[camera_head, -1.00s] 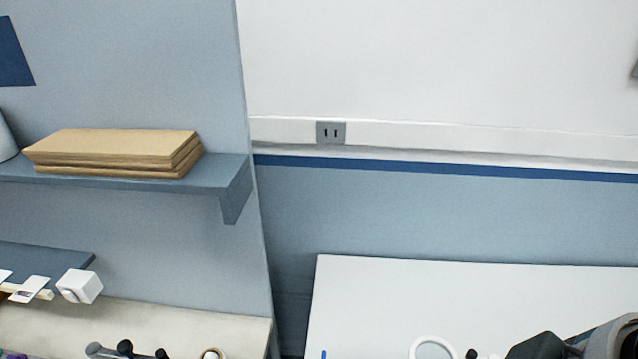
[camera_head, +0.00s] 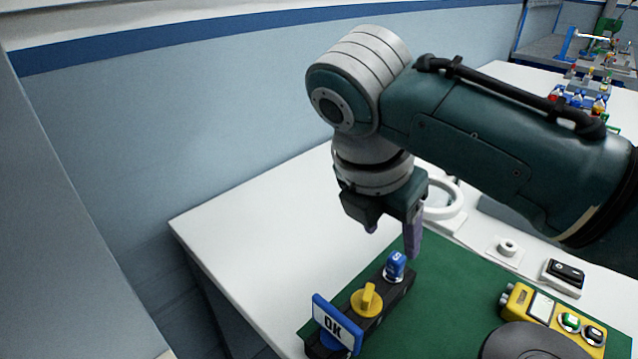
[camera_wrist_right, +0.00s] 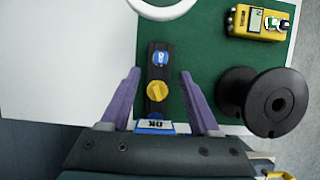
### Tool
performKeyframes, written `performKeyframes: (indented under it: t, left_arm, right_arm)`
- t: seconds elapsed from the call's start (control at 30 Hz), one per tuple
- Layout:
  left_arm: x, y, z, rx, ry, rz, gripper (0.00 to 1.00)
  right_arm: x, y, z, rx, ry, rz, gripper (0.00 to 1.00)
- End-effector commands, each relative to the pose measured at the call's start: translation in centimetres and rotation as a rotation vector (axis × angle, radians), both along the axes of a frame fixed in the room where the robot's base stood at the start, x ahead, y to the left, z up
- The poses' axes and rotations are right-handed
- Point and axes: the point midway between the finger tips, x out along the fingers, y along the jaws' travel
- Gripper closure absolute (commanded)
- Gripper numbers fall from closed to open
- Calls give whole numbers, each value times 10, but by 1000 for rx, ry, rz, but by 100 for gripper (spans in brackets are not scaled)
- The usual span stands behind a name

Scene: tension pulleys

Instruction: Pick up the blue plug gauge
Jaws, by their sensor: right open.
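The blue plug gauge (camera_head: 394,266) stands upright at the far end of a black holder (camera_head: 398,298) on the green mat. It has a white mark on it and also shows in the right wrist view (camera_wrist_right: 160,58). My right gripper (camera_head: 392,242) is open and empty, pointing down above the holder. In the right wrist view its purple fingers (camera_wrist_right: 160,73) are spread on either side of the holder, with the blue gauge just beyond the tips. My left gripper is not in view.
A sign reading OK (camera_head: 335,326) stands at the holder's near end. A black spool (camera_wrist_right: 263,101) and a yellow meter (camera_head: 545,308) are on the mat to the right. A white ring stand (camera_head: 450,212) is behind. White tabletop (camera_head: 250,225) to the left is clear.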

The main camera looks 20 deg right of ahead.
Motion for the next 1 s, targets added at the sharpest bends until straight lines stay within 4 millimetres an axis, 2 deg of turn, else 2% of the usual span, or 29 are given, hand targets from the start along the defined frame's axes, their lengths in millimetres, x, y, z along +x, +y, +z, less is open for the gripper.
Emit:
performKeyframes:
  t: [0.1, 0.37, 0.6, 0.9, 1.0]
  left_arm:
    - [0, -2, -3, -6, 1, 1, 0]
    - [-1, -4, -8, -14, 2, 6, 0]
    - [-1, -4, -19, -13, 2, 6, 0]
    - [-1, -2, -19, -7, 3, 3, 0]
    - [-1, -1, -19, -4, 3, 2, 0]
  right_arm:
    - [2, -7, -18, 0, 2, -3, 38]
    - [6, -16, -43, 2, 2, -4, 38]
    - [11, -29, -77, 2, 0, -4, 38]
    - [12, -31, -80, 3, -2, -2, 38]
    - [12, -31, -80, 3, -2, -2, 48]
